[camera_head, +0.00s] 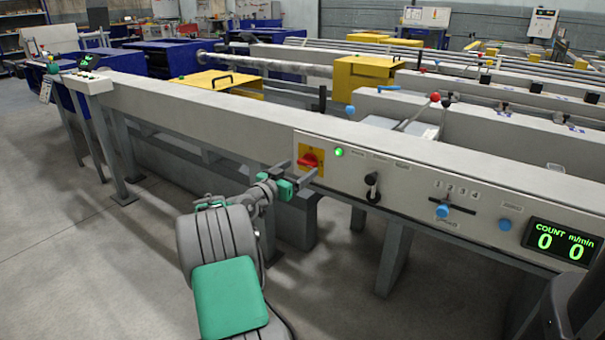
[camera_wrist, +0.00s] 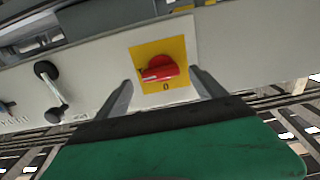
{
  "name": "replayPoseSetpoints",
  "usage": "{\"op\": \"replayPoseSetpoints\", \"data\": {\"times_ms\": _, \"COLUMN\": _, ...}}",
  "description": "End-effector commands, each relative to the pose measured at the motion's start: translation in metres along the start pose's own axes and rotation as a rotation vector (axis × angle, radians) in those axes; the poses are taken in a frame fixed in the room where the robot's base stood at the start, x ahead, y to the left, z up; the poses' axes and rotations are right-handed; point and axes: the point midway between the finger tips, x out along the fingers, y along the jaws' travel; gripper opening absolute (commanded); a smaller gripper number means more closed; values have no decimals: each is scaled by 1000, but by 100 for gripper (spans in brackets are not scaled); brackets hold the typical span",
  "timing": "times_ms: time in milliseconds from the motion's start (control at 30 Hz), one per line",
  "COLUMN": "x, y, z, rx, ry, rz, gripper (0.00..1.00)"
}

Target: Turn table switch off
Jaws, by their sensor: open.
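The table switch (camera_head: 309,160) is a red rotary knob on a yellow plate, set in the long grey front panel. In the wrist view the red knob (camera_wrist: 159,69) lies roughly crosswise, and a "0" is printed on the yellow plate below it. A white mark shows near the knob's left end. My gripper (camera_head: 303,169) is in front of the switch. In the wrist view its two fingers (camera_wrist: 160,77) are open, one on each side of the knob, with gaps between. Nothing is held. Whether the fingertips touch the panel cannot be told.
A green lamp (camera_head: 339,152) is lit right of the switch. Further right are a black lever (camera_head: 372,187), blue knobs (camera_head: 442,211) and a display (camera_head: 559,242) reading COUNT 0 and m/min 0. Table legs (camera_head: 391,258) stand below the panel. The floor at left is clear.

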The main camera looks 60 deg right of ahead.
Motion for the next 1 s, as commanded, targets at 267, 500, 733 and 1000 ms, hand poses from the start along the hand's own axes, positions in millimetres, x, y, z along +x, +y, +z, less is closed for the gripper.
{"op": "replayPoseSetpoints", "data": {"times_ms": 267, "x": 27, "y": 0, "z": 1, "rx": -1, "ry": -1, "rz": -1, "gripper": 80}}
{"op": "replayPoseSetpoints", "data": {"times_ms": 500, "x": 27, "y": -1, "z": 0, "rx": -1, "ry": -2, "rz": -2, "gripper": 75}}
{"op": "replayPoseSetpoints", "data": {"times_ms": 733, "x": 27, "y": -1, "z": 0, "rx": -1, "ry": -2, "rz": -3, "gripper": 56}}
{"op": "replayPoseSetpoints", "data": {"times_ms": 1000, "x": 26, "y": -1, "z": 0, "rx": 0, "ry": -2, "rz": -3, "gripper": 34}}
